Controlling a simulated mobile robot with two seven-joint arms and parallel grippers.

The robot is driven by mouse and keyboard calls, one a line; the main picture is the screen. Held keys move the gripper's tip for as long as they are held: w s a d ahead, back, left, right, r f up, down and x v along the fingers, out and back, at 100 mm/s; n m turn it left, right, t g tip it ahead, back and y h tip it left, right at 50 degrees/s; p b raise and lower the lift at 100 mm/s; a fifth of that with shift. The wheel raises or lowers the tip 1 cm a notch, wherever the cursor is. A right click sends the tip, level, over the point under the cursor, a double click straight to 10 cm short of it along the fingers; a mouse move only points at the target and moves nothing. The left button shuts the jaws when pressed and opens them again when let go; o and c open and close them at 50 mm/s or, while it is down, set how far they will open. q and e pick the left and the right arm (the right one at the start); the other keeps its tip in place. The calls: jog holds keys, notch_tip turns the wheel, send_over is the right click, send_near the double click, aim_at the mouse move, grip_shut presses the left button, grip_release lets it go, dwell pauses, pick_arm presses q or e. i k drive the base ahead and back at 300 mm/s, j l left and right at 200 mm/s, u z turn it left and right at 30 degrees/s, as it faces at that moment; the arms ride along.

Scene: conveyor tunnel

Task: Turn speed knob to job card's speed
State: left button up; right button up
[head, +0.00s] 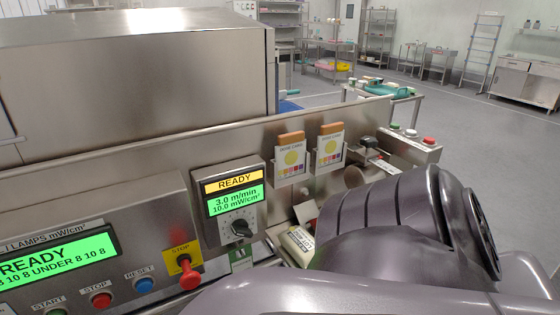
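The speed knob (241,228) is a small dark knob with a ring of scale marks. It sits on a grey control box below a lit display (236,200) reading READY, 3.0 m/min and 10.0 mW/cm². The knob's exact pointing is too small to tell. No card clearly marked as a job card can be made out. A tilted printed card or label (300,240) lies right of the box, partly hidden by my arm, its text not readable as a speed. My dark grey arm fills the lower right. Neither gripper shows, and nothing of mine visibly touches the knob.
Two cards headed like dose cards (291,160) (329,149) stand in wall holders. A red STOP knob (190,275) juts out left of the speed knob. Start, stop and reset buttons (102,299) line the left panel. The steel tunnel housing (140,75) stands behind.

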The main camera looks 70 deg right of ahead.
aim_at(240, 228)
jog(key=z, duration=1.9)
jog(key=j+z, duration=0.1)
jog(key=l+u, duration=0.5)
jog(key=i+l, duration=0.05)
jog(key=l, duration=0.05)
